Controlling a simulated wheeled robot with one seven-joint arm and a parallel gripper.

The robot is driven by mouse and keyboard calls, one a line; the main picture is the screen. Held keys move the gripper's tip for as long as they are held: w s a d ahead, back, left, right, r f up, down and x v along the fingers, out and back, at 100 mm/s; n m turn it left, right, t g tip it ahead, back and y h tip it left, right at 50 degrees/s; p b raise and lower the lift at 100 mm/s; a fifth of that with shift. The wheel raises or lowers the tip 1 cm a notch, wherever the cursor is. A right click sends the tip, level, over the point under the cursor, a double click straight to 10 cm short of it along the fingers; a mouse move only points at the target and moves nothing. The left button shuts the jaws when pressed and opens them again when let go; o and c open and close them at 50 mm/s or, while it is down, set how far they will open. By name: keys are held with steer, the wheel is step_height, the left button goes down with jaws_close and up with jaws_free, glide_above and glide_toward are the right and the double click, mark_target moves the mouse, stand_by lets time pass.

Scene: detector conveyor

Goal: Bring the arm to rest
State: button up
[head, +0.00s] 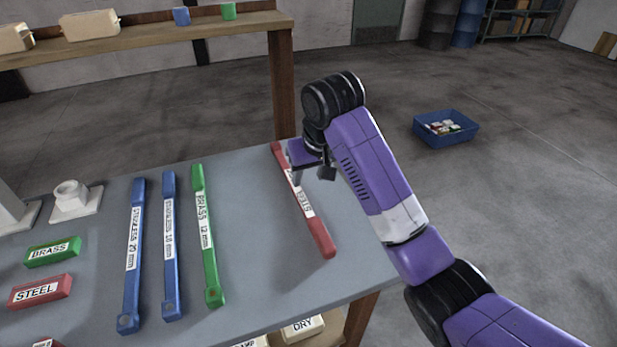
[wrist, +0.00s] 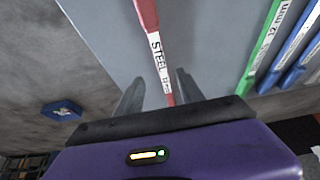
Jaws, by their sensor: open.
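My gripper (head: 312,172) hangs over the right part of the grey table (head: 250,175), above a long red bar with a STEEL label (head: 318,232). The wrist view shows its two dark fingers apart, with the red bar (wrist: 148,20) running between them in the picture. The fingers hold nothing that I can see. Whether they are level with the bar or above it is hard to tell. My purple arm reaches in from the lower right of the head view. The gripper and wrist hide part of the bar's upper half.
A green BRASS bar (head: 209,255) and two blue STAINLESS bars (head: 169,270) lie to the left. Green BRASS (head: 52,251) and red STEEL (head: 40,290) blocks sit at far left. A wooden post (head: 284,90) and shelf stand behind. A blue bin (head: 446,130) is on the floor at right.

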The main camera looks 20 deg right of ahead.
stand_by(0.3)
steer(key=w+a+r+t+y, duration=0.2)
steer(key=w+a+r+t, duration=0.2)
steer(key=w+r+t, duration=0.35)
steer(key=s+d+f+t, duration=0.1)
steer(key=s+f, duration=0.3)
steer(key=s, duration=1.4)
steer(key=s+d+f+t+h, duration=0.1)
steer(key=s+f, duration=0.3)
steer(key=s, duration=1.5)
steer(key=s+d+f+t+h, duration=0.1)
steer(key=s+f, duration=0.3)
steer(key=s, duration=1.5)
steer(key=shift+s+d+f, duration=0.15)
steer(key=shift+d+f, duration=0.15)
steer(key=shift+f, duration=0.1)
